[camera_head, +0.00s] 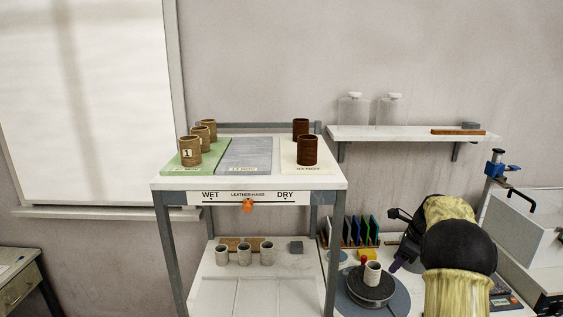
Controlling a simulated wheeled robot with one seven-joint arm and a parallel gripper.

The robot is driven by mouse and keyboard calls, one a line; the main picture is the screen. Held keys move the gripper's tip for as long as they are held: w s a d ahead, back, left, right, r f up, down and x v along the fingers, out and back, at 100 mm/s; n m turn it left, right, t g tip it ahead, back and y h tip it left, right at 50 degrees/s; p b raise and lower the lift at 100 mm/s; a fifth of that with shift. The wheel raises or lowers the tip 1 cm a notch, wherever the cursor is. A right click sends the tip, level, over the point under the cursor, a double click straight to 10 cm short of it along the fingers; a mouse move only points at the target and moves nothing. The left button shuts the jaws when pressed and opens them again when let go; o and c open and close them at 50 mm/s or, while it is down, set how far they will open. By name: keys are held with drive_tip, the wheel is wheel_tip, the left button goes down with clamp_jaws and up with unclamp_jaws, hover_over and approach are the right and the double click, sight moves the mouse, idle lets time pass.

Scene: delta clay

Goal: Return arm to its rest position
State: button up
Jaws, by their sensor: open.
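My arm comes in at the lower right, with its yellow and black links in front of the side bench. My gripper (397,240) is at the arm's far end, beside and right of a small pale cup (372,273) that stands upright on a dark round turntable (371,287). The gripper appears apart from the cup, and nothing shows between its jaws. The fingers are small and partly dark, so their detail is hard to make out.
A wall shelf (400,134) carries two clear jars. Coloured upright cards (361,230) and a blue-clamped stand (494,172) are near my arm.

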drive_tip(key=s+a+f+n+h, duration=0.1)
drive_tip(key=s+a+n, duration=0.5)
drive_tip(key=s+n, duration=0.2)
drive_tip(key=s+a+f+n+h, duration=0.1)
drive_tip(key=s+a+n, duration=0.5)
drive_tip(key=s, duration=0.6)
drive_tip(key=s+a+n, duration=0.6)
drive_tip(key=s+n, duration=0.4)
drive_tip(key=s, duration=0.1)
drive_tip(key=shift+f+n+h, duration=0.3)
drive_tip(key=shift+f+h, duration=0.1)
